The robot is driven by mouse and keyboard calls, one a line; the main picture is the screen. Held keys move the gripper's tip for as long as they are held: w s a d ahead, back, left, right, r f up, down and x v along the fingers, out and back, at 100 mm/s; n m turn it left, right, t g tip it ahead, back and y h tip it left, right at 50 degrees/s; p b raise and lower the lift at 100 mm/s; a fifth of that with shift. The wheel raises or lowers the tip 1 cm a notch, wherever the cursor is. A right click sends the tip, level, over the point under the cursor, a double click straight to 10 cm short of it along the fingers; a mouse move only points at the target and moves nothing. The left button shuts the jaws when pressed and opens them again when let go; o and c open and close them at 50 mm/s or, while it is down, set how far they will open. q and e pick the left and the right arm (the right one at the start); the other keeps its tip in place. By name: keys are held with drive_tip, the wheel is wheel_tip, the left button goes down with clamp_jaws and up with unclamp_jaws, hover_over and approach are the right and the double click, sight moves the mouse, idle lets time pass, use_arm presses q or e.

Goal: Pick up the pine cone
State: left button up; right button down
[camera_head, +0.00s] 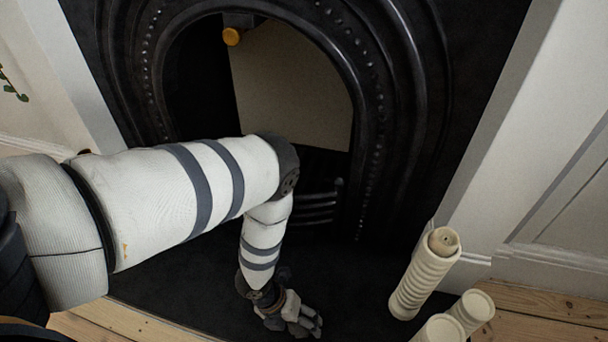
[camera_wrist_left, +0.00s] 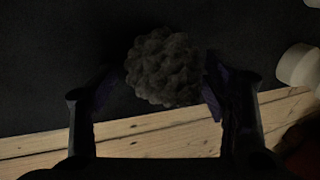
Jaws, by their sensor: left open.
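A dark, knobbly pine cone (camera_wrist_left: 165,67) lies on the black hearth in the left wrist view. My left gripper (camera_wrist_left: 163,95) is open, with one finger on each side of the near part of the cone. The right finger looks very close to the cone; I cannot tell whether it touches. In the head view my left arm reaches down to the hearth, and the left gripper (camera_head: 296,318) is low near the bottom edge. The pine cone cannot be made out there. My right gripper is not in view.
Several cream ridged candles (camera_head: 425,275) stand on the right of the black hearth (camera_head: 190,300); a pale one (camera_wrist_left: 298,66) shows at the right of the wrist view. A black cast-iron fireplace (camera_head: 395,130) rises behind. Wooden floorboards (camera_head: 540,308) border the hearth.

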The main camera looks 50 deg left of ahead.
use_arm(q)
drive_tip(key=shift+r, duration=0.15)
drive_tip(key=c, duration=1)
drive_tip(key=shift+r, duration=0.1)
